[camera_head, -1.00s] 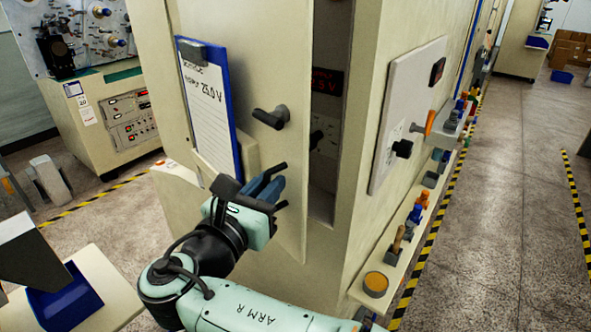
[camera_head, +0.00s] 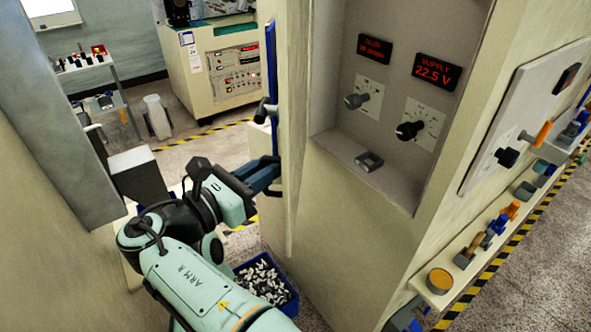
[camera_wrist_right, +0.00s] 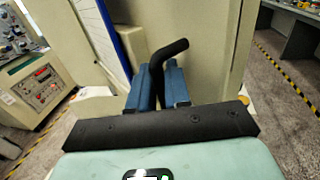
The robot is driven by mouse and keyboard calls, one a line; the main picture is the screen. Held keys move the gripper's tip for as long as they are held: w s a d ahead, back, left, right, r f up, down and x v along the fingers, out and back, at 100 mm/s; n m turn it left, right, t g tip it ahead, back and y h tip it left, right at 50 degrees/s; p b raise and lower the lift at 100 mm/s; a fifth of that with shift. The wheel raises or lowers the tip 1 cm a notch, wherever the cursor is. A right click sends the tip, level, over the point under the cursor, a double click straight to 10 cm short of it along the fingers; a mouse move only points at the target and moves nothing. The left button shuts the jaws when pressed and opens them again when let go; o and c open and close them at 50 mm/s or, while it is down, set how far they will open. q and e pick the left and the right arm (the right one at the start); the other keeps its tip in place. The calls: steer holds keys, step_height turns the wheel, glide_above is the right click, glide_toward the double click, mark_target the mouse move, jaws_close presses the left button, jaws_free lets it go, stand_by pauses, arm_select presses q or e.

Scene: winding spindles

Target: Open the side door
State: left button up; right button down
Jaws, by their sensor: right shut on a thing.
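The side door (camera_head: 293,140) is a beige panel on the cabinet. My right gripper (camera_head: 266,175) is at the door's outer face, lower down. In the right wrist view its blue fingers (camera_wrist_right: 166,85) are closed around a black bent door handle (camera_wrist_right: 166,52). The opened recess (camera_head: 345,130) shows two dark knobs, a red "SUPPLY 22.5 V" display (camera_head: 437,71) and a second red display (camera_head: 375,48). My left gripper is out of view.
A small grey part (camera_head: 369,161) lies on the recess ledge. A blue bin (camera_head: 263,278) of small metal parts is below the door. A shelf (camera_head: 440,298) with several tools runs along the cabinet's right side. Another machine (camera_head: 225,75) stands behind.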

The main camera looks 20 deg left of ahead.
steer(key=shift+s+a, duration=0.1)
steer(key=shift+a, duration=1.5)
steer(key=c, duration=1.3)
jaws_free()
steer(key=v, duration=0.7)
steer(key=shift+s, duration=0.2)
steer(key=shift+a, duration=0.1)
